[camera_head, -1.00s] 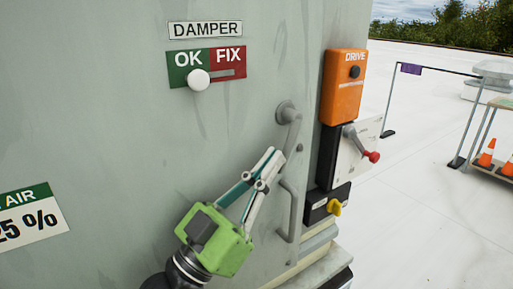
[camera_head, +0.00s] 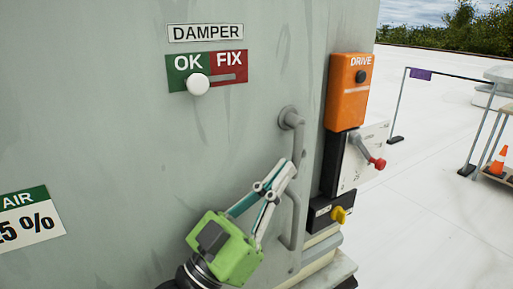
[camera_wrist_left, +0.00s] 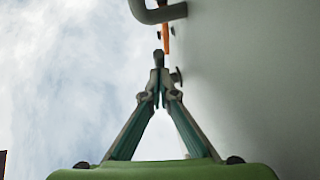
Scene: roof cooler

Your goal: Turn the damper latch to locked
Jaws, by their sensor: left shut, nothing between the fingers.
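A grey lever (camera_head: 299,142) hangs down from a round pivot on the pale green door, above a grey pull handle (camera_head: 297,232). I take the lever to be the damper latch; no locked mark is seen by it. My left gripper (camera_head: 288,164) is shut and empty, its tips beside the lever's lower part. I cannot tell if they touch it. In the left wrist view the closed tips (camera_wrist_left: 158,98) point at a dark upright end (camera_wrist_left: 158,59). The DAMPER indicator (camera_head: 229,69) has its white knob (camera_head: 198,85) under OK. My right gripper is out of view.
Right of the door is an orange DRIVE box (camera_head: 347,90), with a red-tipped lever (camera_head: 375,163) and a yellow knob (camera_head: 339,215) below.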

